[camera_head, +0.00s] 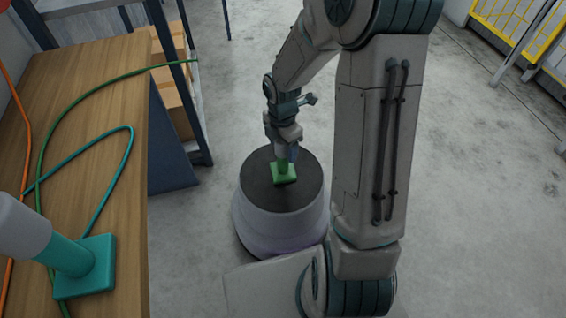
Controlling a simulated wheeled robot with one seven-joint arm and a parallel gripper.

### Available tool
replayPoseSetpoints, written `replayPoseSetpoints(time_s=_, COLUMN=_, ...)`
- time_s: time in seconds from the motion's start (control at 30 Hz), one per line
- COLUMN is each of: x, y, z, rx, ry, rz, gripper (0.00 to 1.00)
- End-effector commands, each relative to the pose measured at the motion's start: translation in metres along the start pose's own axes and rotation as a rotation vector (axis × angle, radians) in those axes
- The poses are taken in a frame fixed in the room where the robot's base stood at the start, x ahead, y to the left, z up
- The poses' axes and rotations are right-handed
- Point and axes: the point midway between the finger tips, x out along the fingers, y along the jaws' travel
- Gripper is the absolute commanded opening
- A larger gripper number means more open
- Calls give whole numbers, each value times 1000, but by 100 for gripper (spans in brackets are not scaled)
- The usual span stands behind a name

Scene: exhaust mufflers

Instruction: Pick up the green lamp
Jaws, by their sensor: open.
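A small green lamp (284,175) with a square green foot and a short stem stands on a round dark top (258,192) in the middle of the head view. My gripper (287,150) points down right over the lamp and is open. Its fingers are at the lamp's upper part, which they largely hide. I cannot tell whether they touch it.
A wooden table (90,75) is at the left. On it stand a teal lamp (85,265) with a grey head and loose orange, green and teal cables. Cardboard boxes (178,105) sit on a shelf behind it. Yellow railings (515,25) are at the far right. Grey floor lies open at the right.

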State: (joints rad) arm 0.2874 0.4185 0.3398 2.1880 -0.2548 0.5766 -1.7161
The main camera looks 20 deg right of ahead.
Motion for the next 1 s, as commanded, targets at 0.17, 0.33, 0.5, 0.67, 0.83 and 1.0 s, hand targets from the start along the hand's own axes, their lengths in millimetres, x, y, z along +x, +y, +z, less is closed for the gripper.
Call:
replayPoseSetpoints(time_s=0.17, x=-1, y=0, z=0, rx=0, ry=0, rz=1, gripper=68)
replayPoseSetpoints(time_s=0.33, x=-1, y=0, z=0, rx=0, ry=0, rz=1, gripper=27)
replayPoseSetpoints(time_s=0.5, x=-1, y=0, z=0, rx=0, ry=-1, rz=1, gripper=0)
replayPoseSetpoints(time_s=0.67, x=-1, y=0, z=0, rx=1, ry=-1, rz=1, gripper=0)
replayPoseSetpoints(time_s=0.83, x=-8, y=0, z=0, rx=1, ry=-1, rz=2, gripper=0)
replayPoseSetpoints(time_s=1.0, x=-26, y=1, z=0, rx=1, ry=-1, rz=3, gripper=0)
